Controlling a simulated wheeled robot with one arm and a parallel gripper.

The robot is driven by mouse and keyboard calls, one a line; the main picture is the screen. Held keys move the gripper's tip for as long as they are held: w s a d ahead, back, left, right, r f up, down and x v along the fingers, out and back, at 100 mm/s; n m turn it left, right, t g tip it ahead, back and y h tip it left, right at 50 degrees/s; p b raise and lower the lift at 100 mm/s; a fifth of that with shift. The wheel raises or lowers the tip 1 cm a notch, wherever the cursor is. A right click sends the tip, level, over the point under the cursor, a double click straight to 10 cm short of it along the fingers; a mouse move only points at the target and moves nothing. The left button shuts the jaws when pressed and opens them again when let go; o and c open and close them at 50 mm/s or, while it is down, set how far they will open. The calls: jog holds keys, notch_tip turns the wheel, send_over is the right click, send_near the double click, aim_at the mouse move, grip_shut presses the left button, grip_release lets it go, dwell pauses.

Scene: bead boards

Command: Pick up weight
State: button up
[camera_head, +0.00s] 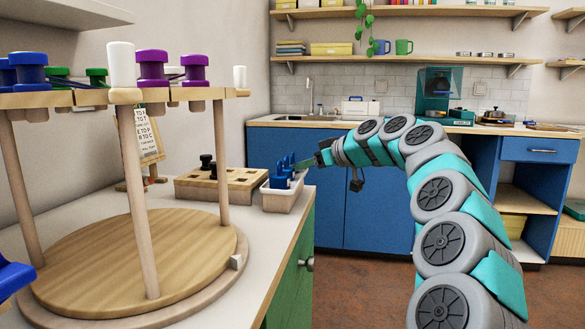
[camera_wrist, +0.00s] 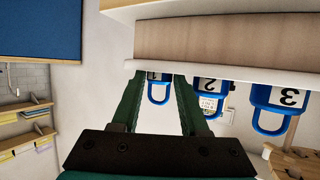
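Blue weights (camera_head: 280,172) with loop handles stand in a small white tray (camera_head: 286,201) at the counter's front right edge. In the wrist view, three show number labels: weight 1 (camera_wrist: 155,77), weight 2 (camera_wrist: 208,86) and weight 3 (camera_wrist: 287,98). My gripper (camera_head: 322,158) is at the right side of the tray, at about the height of the weights' tops. Its two green fingers (camera_wrist: 159,80) are open, with weight 1 and its handle between them in the wrist view. I cannot tell whether either finger touches it.
A wooden block with holes (camera_head: 222,186) and black pegs is behind the tray. A round wooden stand (camera_head: 140,255) with tall posts carries blue, green and purple pieces at the left. A small sign (camera_head: 148,134) stands behind. The floor right of the counter is clear.

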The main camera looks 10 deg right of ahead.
grip_shut()
jog(key=shift+r, duration=0.15)
dwell(0.4)
jog(key=shift+r, duration=1.5)
jog(key=shift+d+r, duration=0.1)
jog(key=shift+r, duration=0.1)
jog(key=s+d+r, duration=0.1)
jog(key=s+d, duration=0.8)
jog(key=s, duration=0.3)
jog(key=shift+s+d+r+b, duration=0.2)
jog(key=shift+s+d+b, duration=0.1)
jog(key=shift+d+b, duration=0.1)
